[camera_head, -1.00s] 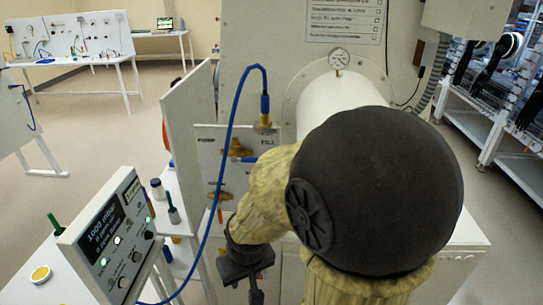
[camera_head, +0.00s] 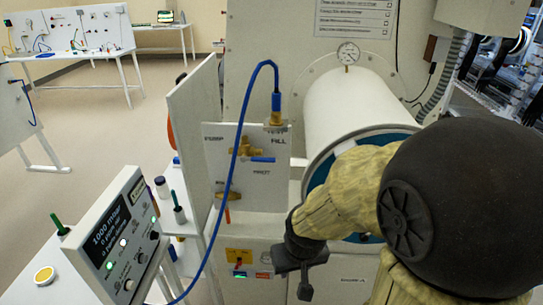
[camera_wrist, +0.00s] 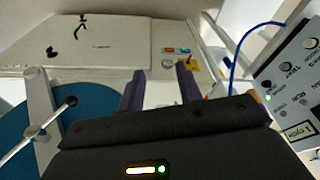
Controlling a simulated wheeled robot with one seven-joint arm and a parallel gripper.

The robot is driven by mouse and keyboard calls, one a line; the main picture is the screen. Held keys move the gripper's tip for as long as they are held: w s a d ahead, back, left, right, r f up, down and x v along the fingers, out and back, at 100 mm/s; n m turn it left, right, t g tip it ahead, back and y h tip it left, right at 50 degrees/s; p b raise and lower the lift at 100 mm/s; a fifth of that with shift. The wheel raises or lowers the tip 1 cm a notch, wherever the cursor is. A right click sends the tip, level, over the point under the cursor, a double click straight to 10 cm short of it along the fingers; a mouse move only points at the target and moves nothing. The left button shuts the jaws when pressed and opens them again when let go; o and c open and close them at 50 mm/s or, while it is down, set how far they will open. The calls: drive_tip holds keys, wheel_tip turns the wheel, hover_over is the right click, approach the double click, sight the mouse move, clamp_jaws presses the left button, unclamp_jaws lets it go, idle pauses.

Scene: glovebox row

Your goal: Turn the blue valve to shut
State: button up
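The blue valve is a brass body with a blue lever (camera_head: 262,159) on the white panel (camera_head: 215,165), in the head view left of the middle. Its lever lies level and points right, below the FILL fitting (camera_head: 276,122). My gripper (camera_wrist: 158,82) shows in the wrist view with its two purple-padded fingers apart and nothing between them. In the head view my gripper (camera_head: 304,285) hangs below and to the right of the valve, apart from it. I cannot make out the blue lever in the wrist view.
A blue hose (camera_head: 230,165) loops from the FILL fitting past the panel's front. A control box (camera_head: 125,235) stands at front left. The white cylinder (camera_head: 350,110) with a blue-rimmed end is behind my arm.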

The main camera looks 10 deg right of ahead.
drive_tip(key=w+a+f+n+t+h+p, duration=0.1)
drive_tip(key=w+a+n+t, duration=0.15)
drive_tip(key=w, duration=0.65)
drive_tip(key=w+a+f+n+t+h+p, duration=0.15)
drive_tip(key=w+a+t, duration=0.25)
drive_tip(key=w, duration=0.5)
drive_tip(key=a+r+n+t+h, duration=0.3)
drive_tip(key=r+n+t+h, duration=0.2)
drive_tip(key=r+h, duration=0.4)
drive_tip(key=shift+s+a+r+t+h+p, duration=0.25)
drive_tip(key=shift+a+t+h+p, duration=0.25)
drive_tip(key=shift+h, duration=0.35)
drive_tip(key=shift+d, duration=0.15)
